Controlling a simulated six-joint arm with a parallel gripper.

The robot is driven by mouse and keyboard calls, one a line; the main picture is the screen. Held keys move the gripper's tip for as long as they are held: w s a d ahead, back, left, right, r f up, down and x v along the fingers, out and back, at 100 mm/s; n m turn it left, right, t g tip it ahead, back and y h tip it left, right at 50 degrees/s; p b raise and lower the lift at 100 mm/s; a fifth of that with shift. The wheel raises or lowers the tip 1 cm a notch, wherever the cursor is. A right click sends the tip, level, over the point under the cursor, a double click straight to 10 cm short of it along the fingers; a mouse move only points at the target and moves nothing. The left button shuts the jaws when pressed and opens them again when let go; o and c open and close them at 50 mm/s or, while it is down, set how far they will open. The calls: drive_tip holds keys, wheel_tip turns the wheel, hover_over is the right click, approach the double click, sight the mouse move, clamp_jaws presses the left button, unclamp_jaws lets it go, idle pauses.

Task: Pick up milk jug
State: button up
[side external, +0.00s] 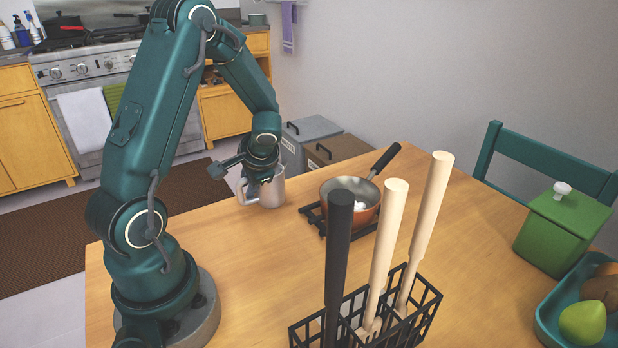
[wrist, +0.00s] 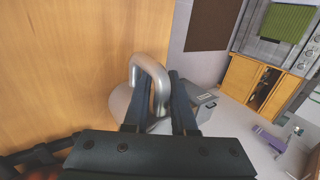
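The milk jug (side external: 268,190) is a grey metal jug standing upright on the wooden table, at the table's far edge. My gripper (side external: 256,182) is down at its near left side, by the handle (side external: 241,190), and covers part of the jug. In the wrist view, the jug's thick looped handle (wrist: 150,68) rises between my two gripper fingers (wrist: 157,82). One strand of the loop lies in the gap, with the left finger seen through the loop. The gap around the strand is small, and I cannot tell whether the fingers press on it.
A copper pan (side external: 352,198) sits on a black trivet (side external: 312,216) right of the jug. A black wire holder (side external: 420,318) with several tall-handled utensils stands in front. A green box (side external: 560,232) and a teal fruit tray (side external: 548,318) are at right. The table's left front is clear.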

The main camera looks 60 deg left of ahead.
clamp_jaws()
idle(1.4)
